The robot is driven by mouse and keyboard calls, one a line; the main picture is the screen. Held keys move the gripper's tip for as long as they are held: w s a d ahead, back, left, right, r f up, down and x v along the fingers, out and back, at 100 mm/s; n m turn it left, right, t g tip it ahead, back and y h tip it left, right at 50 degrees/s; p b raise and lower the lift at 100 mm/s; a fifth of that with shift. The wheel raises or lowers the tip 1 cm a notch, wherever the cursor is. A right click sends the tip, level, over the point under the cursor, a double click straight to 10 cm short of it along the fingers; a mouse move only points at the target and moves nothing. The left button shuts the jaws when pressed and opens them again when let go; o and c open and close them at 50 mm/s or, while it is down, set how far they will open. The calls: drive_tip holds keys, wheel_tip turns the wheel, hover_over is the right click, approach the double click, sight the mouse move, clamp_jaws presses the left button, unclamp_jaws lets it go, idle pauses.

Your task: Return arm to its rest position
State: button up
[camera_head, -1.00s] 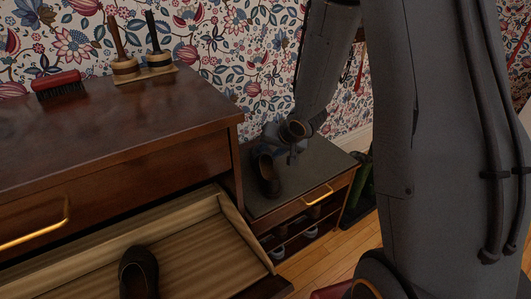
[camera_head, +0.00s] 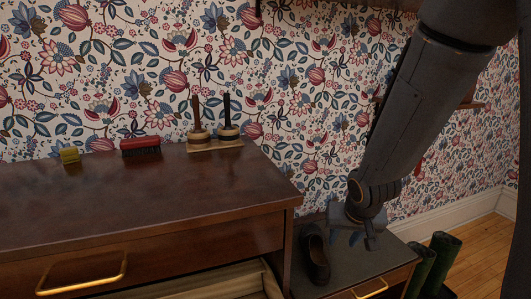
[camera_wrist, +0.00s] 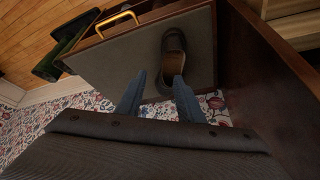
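My arm reaches down from the upper right in the head view. My gripper (camera_head: 362,236) is above the low cabinet, just right of a dark shoe (camera_head: 315,252) on its grey top. In the wrist view my gripper (camera_wrist: 159,82) shows two blue-grey fingers spread apart, with nothing held between them. The shoe (camera_wrist: 174,52) lies beyond the fingertips, near the right finger. I cannot tell from these views how high the fingertips are above the top.
A wooden dresser (camera_head: 150,205) carries a red brush (camera_head: 141,146), a yellow item (camera_head: 70,155) and two handled tools on a small board (camera_head: 214,145). Its open drawer (camera_head: 225,283) juts below. The low cabinet (camera_head: 350,272) adjoins it. Green boots (camera_head: 437,262) stand at right.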

drive_tip(key=s+a+r+n+g, duration=0.1)
drive_tip(key=s+a+r+g, duration=0.2)
drive_tip(key=s, duration=0.4)
drive_tip(key=s+a+r+n+y, duration=0.1)
drive_tip(key=s+a+r+n, duration=0.15)
drive_tip(key=s+a, duration=0.35)
drive_tip(key=s+a+r+n+g, duration=0.1)
drive_tip(key=s+a+r+g, duration=0.1)
drive_tip(key=s+r, duration=0.35)
drive_tip(key=s+d+r+m+p, duration=0.2)
drive_tip(key=d+r+p, duration=0.3)
drive_tip(key=p, duration=0.9)
drive_tip(key=d, duration=0.3)
drive_tip(key=shift+r+h, duration=0.3)
drive_tip(key=shift+a+m, duration=0.1)
drive_tip(key=shift+m, duration=0.15)
drive_tip(key=shift+c, duration=0.4)
